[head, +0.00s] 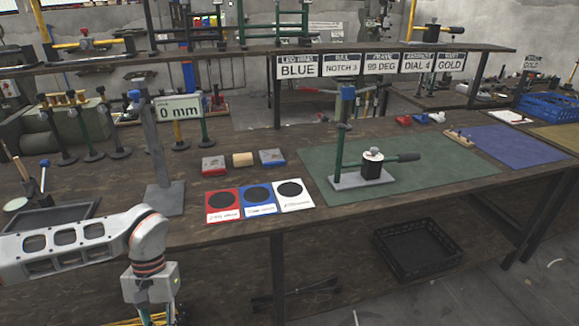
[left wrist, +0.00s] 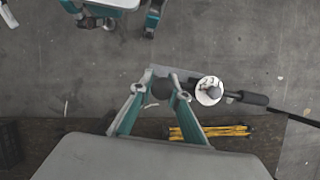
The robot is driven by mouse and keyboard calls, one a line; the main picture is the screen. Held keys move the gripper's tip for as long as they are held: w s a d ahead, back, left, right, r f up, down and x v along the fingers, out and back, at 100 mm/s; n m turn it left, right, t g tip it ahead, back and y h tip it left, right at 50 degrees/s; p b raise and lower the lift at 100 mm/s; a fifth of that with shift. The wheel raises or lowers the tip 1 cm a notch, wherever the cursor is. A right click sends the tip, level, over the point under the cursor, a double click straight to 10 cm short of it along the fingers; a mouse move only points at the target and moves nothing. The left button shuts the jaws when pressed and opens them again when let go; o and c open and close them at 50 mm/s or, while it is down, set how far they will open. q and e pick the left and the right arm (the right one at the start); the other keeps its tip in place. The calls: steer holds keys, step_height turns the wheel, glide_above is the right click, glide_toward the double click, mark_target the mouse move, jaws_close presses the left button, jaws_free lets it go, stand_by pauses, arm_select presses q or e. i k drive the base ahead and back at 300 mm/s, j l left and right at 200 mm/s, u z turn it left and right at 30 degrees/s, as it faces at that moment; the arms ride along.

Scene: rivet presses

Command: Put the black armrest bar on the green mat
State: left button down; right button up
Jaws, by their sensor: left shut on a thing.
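My left gripper (left wrist: 165,86) shows in the left wrist view, its teal fingers shut on a piece with a dark round end, a grey plate, a white numbered dial (left wrist: 208,91) and a black bar (left wrist: 248,98) pointing right. This looks like the black armrest bar. Its lower side is hidden by the fingers. In the head view my left arm bends down at the bottom left, and its fingertips are out of frame. The green mat (head: 445,180) lies on the bench, right of centre. My right gripper is not in view.
A press (head: 372,165) with a grey base, green post and black handle stands on the mat's left part. Red, blue and white cards (head: 258,198) lie left of it. A blue mat (head: 515,146) lies to the right. A black crate (head: 418,250) sits below the bench.

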mark_target(356, 157)
steer(key=l+z, duration=0.1)
steer(key=l, duration=0.7)
steer(key=i+l+z, duration=0.1)
steer(key=l, duration=0.7)
